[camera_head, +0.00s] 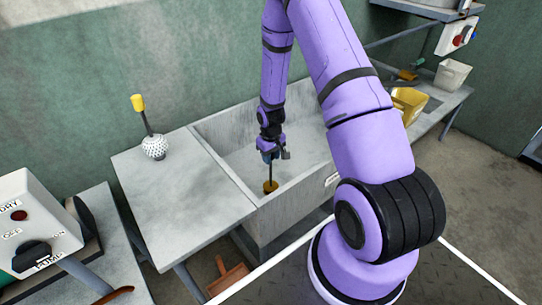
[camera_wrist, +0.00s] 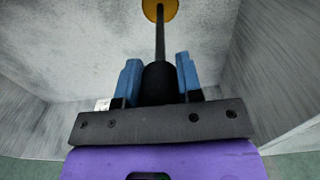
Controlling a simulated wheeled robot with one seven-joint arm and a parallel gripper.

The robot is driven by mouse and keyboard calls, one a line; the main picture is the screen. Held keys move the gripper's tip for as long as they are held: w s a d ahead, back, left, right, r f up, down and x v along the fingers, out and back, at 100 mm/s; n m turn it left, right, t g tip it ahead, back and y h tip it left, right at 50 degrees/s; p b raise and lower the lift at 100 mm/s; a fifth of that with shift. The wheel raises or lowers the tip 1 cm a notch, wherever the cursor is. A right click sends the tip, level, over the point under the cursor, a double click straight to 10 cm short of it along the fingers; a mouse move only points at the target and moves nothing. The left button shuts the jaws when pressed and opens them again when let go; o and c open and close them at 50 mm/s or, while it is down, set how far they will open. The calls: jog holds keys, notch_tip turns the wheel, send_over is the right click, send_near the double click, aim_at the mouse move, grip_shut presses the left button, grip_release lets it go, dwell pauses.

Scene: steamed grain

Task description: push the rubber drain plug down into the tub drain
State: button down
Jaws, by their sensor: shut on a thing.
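The rubber drain plug appears to be the yellow-orange disc (camera_head: 271,186) on a thin dark rod with a thick black grip. In the wrist view the disc (camera_wrist: 160,9) is at the top edge, partly cut off. My gripper (camera_head: 270,158) points down into the grey tub (camera_head: 213,148). Its blue fingers (camera_wrist: 158,72) are shut on the black grip, with the rod reaching beyond them. The disc is inside the tub near its front left corner; I cannot tell whether it touches the floor. No drain hole is visible.
A grey counter (camera_head: 175,215) left of the tub bears a white dimpled ball with a yellow-topped stick (camera_head: 154,147). A control box (camera_head: 35,225) is at lower left. The tub walls rise around my gripper.

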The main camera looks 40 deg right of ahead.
jog(key=shift+f, duration=1.65)
jog(key=c, duration=0.7)
grip_release()
notch_tip(320, 180, up, 11)
jog(key=shift+f, duration=0.15)
jog(key=shift+r, duration=2.5)
